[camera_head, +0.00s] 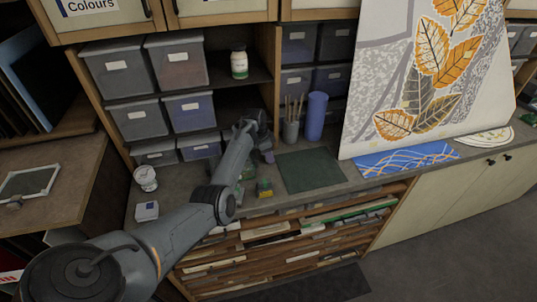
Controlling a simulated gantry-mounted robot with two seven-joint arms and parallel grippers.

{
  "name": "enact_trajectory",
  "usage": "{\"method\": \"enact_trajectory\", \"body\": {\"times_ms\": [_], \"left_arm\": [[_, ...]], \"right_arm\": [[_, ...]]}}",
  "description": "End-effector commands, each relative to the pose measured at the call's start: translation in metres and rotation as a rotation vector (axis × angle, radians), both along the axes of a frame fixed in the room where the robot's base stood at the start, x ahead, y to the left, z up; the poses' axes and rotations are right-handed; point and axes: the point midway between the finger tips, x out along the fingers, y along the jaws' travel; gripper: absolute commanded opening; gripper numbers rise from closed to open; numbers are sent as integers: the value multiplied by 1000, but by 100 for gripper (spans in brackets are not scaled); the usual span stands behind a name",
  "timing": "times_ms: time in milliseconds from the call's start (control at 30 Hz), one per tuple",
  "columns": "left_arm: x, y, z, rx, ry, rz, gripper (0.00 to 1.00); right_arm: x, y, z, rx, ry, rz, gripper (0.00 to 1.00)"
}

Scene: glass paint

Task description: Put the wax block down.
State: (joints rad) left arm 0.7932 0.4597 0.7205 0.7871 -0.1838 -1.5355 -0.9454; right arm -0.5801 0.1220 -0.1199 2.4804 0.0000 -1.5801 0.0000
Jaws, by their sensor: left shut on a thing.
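My left arm reaches in from the bottom left across the worktop. My left gripper (267,152) is at its far end, near the back of the worktop, just left of the dark green mat (310,170). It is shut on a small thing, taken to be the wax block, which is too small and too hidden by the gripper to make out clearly. I cannot tell whether it touches the worktop. My right gripper is not in view.
A small yellow and green block (264,188) lies left of the mat. A brush pot (291,130) and a blue cylinder (316,116) stand behind the mat. A white tub (146,178) and small box (147,211) are at left. The mat looks bare.

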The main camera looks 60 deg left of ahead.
Motion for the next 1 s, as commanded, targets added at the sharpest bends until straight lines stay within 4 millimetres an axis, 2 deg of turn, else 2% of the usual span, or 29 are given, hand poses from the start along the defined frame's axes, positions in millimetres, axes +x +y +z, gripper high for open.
{"method": "enact_trajectory", "body": {"times_ms": [33, 200, 533, 700, 833, 1000], "left_arm": [[0, 0, -1, 0, 0, 0, 35], [0, 0, -1, 0, 0, 0, 59], [0, 0, -2, 0, 0, 0, 59], [0, 0, -5, 1, -1, 1, 59], [-5, 3, 20, 3, -2, 1, 59], [-7, 11, 51, 3, -3, 2, 59]], "right_arm": [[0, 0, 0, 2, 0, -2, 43], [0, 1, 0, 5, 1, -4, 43], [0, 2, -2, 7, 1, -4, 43], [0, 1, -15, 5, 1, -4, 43], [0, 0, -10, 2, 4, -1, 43], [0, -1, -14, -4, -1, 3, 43]]}}
